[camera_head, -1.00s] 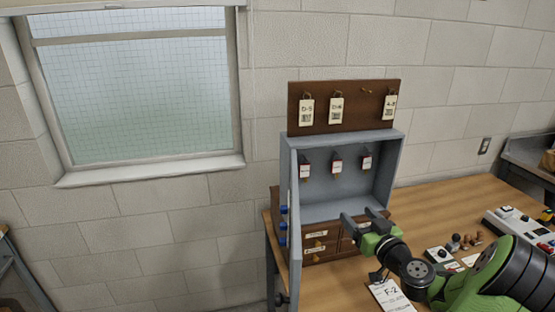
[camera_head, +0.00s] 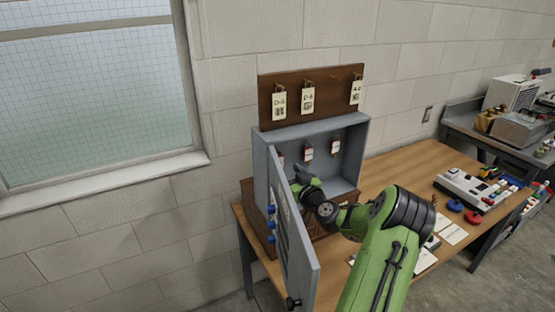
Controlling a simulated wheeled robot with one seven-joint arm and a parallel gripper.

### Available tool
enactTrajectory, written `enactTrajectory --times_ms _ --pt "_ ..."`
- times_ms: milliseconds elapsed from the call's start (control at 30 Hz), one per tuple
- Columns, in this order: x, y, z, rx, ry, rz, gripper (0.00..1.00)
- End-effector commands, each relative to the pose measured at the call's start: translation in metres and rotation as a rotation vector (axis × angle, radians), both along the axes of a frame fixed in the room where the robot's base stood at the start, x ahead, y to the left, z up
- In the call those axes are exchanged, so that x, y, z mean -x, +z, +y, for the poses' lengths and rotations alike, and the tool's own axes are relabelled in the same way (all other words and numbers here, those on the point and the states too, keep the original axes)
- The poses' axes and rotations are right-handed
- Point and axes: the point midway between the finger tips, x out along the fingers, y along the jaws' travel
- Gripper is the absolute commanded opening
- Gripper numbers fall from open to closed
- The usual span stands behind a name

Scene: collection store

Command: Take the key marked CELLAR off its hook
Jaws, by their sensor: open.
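The grey key cabinet (camera_head: 356,150) stands with its door (camera_head: 303,262) swung out toward me. Inside, tagged keys hang in a row: a middle one (camera_head: 308,150), a right one (camera_head: 335,144), and a left one (camera_head: 281,159) partly hidden behind the door edge. Their tags are white with a red part; the writing is too small to read, so I cannot tell which says CELLAR. My gripper (camera_head: 299,173) is open in the cabinet opening, below the left and middle keys. Its fingertips are small and partly covered by the door edge and my wrist. I see no key between them.
A brown board (camera_head: 318,93) with large paper tags on hooks stands above the cabinet. Wooden drawers (camera_head: 254,212) are under it. The wooden table (camera_head: 408,172) is clear right of the cabinet; a white device (camera_head: 468,186) and coloured discs lie farther right.

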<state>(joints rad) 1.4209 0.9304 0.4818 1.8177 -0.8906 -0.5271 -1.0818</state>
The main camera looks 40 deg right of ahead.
Motion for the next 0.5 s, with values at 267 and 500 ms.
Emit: enactTrajectory --times_ms 267,500 --pt "-0.044 0.004 -0.013 -0.001 0.001 -0.003 0.68" --pt "-0.046 0.001 -0.014 -0.001 0.001 0.000 0.67"
